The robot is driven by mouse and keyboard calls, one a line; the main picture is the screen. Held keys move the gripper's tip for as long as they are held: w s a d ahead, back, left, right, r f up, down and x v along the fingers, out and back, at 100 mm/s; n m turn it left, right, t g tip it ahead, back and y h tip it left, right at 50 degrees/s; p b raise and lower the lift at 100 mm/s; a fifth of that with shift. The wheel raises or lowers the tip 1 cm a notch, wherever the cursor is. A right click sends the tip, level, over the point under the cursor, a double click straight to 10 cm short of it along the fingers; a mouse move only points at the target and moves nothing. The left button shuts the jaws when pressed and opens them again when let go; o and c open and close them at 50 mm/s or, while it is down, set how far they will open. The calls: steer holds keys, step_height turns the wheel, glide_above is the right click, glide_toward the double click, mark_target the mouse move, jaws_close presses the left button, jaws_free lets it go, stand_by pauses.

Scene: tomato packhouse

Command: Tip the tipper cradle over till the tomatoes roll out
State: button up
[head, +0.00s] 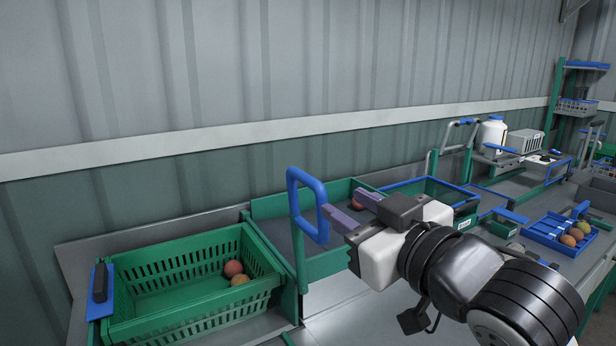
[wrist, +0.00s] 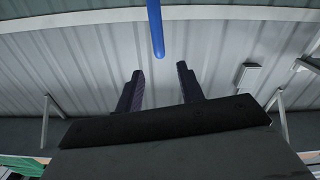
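A blue loop handle (head: 307,180) stands up at the front left of a green-walled tray (head: 268,206), which looks like the tipper cradle. My gripper (head: 345,204) is open and empty, just right of the handle. In the wrist view, its two dark fingers (wrist: 159,82) are apart, and the blue handle bar (wrist: 155,28) lies beyond the tips, roughly in line with the gap. Contact with the handle cannot be told. The tray looks level.
A green slatted crate (head: 190,325) holding two tomatoes (head: 236,272) sits at the left. A blue tray (head: 545,237) with several tomatoes lies at the right. A white jug (head: 491,137) stands farther back. The corrugated wall (head: 300,80) closes off the back.

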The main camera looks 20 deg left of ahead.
mark_target(318, 187)
steer(key=p+x, duration=0.2)
steer(key=x, duration=0.9)
jaws_close()
